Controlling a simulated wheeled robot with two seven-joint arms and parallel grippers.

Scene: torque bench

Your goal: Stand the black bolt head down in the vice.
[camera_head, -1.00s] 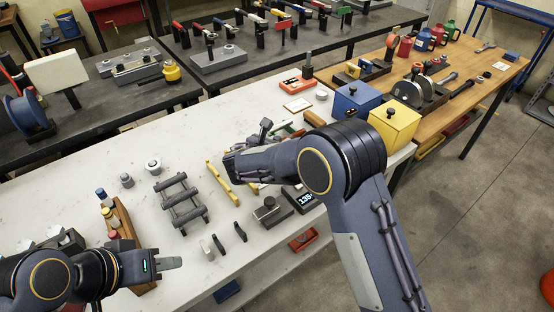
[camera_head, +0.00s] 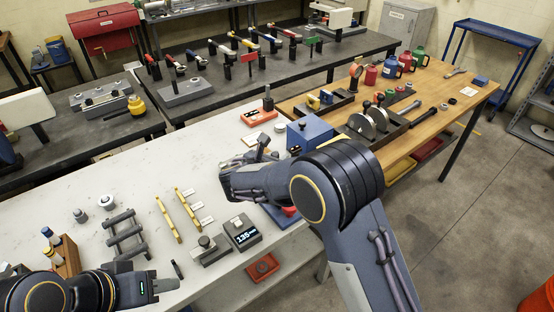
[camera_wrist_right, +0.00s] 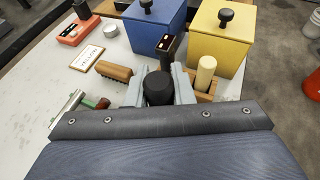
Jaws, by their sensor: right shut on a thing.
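My right gripper (camera_head: 261,150) is above the white bench's middle, near the boxes. In the right wrist view its pale fingers (camera_wrist_right: 159,90) are shut on a black, round-ended piece (camera_wrist_right: 158,88), which looks like the black bolt. The fingers hide its lower part, so I cannot tell which end is the head. A small grey block with an upright round post (camera_head: 205,250), possibly the vice, stands at the bench's front edge, left of and nearer than the right gripper.
A display box (camera_head: 241,233) reading 135 stands beside the grey block. Yellow bars (camera_head: 187,206) and a dark rack (camera_head: 124,236) lie to the left. Blue (camera_wrist_right: 153,30) and yellow (camera_wrist_right: 219,38) boxes stand beyond the right gripper, with a brush (camera_wrist_right: 114,70) near it.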

